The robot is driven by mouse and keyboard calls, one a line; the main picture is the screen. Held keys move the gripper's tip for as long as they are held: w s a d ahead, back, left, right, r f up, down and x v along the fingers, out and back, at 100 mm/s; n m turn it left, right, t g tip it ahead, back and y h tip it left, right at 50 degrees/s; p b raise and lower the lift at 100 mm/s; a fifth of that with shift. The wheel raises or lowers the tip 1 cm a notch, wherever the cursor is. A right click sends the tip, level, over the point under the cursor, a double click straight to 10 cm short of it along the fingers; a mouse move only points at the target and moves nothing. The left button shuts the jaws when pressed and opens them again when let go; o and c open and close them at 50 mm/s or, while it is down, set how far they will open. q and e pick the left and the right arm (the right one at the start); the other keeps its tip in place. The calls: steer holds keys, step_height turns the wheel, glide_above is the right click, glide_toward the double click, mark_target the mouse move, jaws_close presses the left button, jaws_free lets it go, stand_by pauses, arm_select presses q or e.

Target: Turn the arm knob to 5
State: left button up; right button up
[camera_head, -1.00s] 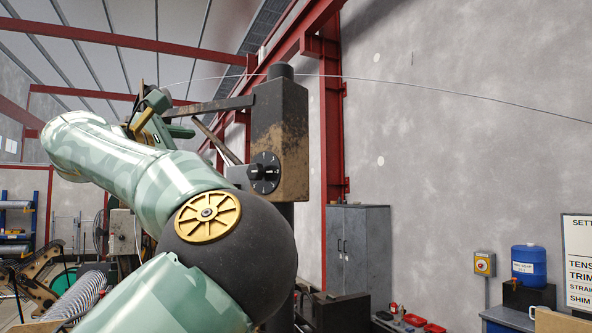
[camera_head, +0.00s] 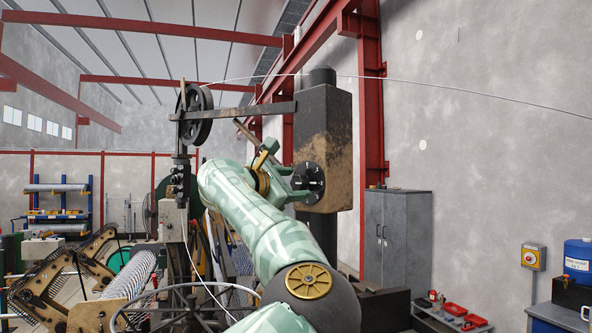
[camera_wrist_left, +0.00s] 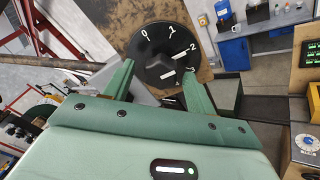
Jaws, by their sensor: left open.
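The arm knob is a round black dial (camera_head: 311,176) with white marks, on the side of a worn dark box (camera_head: 325,130) on a post. In the left wrist view the dial (camera_wrist_left: 150,52) shows the numerals 0, 1, 2 and 3, with white bars toward the 2 and 3 side. I cannot tell exactly which number is set. My left gripper (camera_head: 299,184) is open at the dial, its green fingers reaching to the dial's face. In the left wrist view the fingers (camera_wrist_left: 157,72) stand apart over its lower part. Contact is unclear. My right gripper is out of view.
A metal arm with a black pulley wheel (camera_head: 195,114) extends left from the box, and a thin wire runs over it. A grey cabinet (camera_head: 398,236) stands behind to the right. A coiled mesh roll (camera_head: 131,276) lies at lower left. A blue container (camera_head: 579,262) is at far right.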

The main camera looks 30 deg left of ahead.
arm_select(q)
steer(key=shift+w, duration=0.5)
steer(key=shift+w+d+f, duration=0.15)
steer(key=shift+w+d, duration=0.05)
steer(key=shift+w, duration=0.3)
steer(key=shift+s, duration=0.15)
steer(key=c, duration=1)
steer(key=shift+o, duration=0.2)
